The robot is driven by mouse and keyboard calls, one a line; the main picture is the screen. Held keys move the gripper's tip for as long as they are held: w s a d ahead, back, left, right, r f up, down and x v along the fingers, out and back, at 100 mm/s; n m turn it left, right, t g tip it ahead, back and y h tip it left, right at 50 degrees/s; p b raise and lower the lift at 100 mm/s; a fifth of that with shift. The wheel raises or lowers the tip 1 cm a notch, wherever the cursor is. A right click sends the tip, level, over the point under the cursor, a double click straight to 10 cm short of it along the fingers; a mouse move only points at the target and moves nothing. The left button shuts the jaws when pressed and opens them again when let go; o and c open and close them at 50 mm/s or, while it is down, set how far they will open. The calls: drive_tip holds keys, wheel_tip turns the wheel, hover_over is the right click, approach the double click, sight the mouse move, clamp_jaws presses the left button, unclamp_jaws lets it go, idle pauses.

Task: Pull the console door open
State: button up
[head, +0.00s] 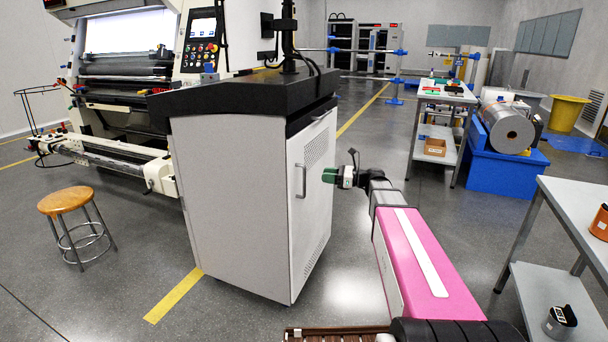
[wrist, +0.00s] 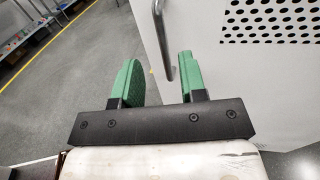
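The console (head: 235,205) is a white cabinet with a dark top in the middle of the head view. Its door (head: 312,205) is on the right side and looks shut. A metal bar handle (head: 301,181) stands upright on the door; in the wrist view the handle (wrist: 161,38) is ahead of the fingers. My gripper (head: 330,175) has green fingers and is just right of the handle in the head view. In the wrist view my gripper (wrist: 157,80) is open, its fingers apart with nothing between them. The handle's lower end lies near the right fingertip; I cannot tell whether they touch.
A wooden stool (head: 66,200) stands left of the console, before a large machine (head: 125,90). A grey table (head: 585,215) is at the right, and a blue-based roller unit (head: 505,160) is behind it. Grey floor (head: 340,290) lies open before the door.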

drive_tip(key=x, duration=0.9)
drive_tip(key=shift+w+a, duration=0.1)
drive_tip(key=shift+a, duration=0.15)
drive_tip(key=shift+d, duration=0.1)
clamp_jaws()
